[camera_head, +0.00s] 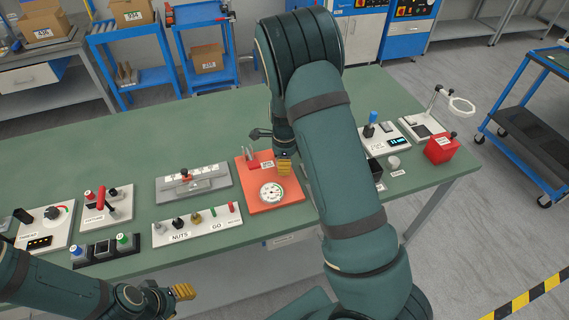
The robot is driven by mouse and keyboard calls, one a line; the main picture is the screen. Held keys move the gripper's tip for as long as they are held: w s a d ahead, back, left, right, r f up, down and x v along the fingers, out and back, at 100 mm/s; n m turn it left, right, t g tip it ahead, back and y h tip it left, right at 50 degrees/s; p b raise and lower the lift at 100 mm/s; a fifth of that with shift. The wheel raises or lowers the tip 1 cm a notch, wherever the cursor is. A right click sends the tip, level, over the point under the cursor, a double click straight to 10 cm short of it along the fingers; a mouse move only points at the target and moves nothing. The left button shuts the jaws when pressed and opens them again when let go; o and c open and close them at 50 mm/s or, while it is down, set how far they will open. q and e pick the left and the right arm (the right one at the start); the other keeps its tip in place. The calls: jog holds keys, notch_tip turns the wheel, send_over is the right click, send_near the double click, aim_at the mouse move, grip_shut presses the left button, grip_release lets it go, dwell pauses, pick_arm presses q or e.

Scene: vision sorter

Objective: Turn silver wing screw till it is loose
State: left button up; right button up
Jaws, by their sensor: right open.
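My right gripper (285,167) is over the orange plate (286,203) in the middle of the table, its yellow fingertips pointing down beside a red block. It is open, with nothing visibly held. A small grey upright piece (251,153) stands by the red block, just left of the fingertips; it may be the silver wing screw, but it is too small to tell. A round white dial (271,192) lies on the plate's near part. My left gripper (183,291) is at the bottom, off the table's near edge, its yellow fingertips pointing right; its opening is unclear.
A white panel marked NUTS (197,226) with several small posts and a grey slider fixture (193,184) lie left of the plate. A red box (440,148) stands at the right. My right arm hides much of the table's middle. The table's back left is clear.

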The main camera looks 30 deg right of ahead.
jog(key=shift+o, duration=0.3)
grip_shut()
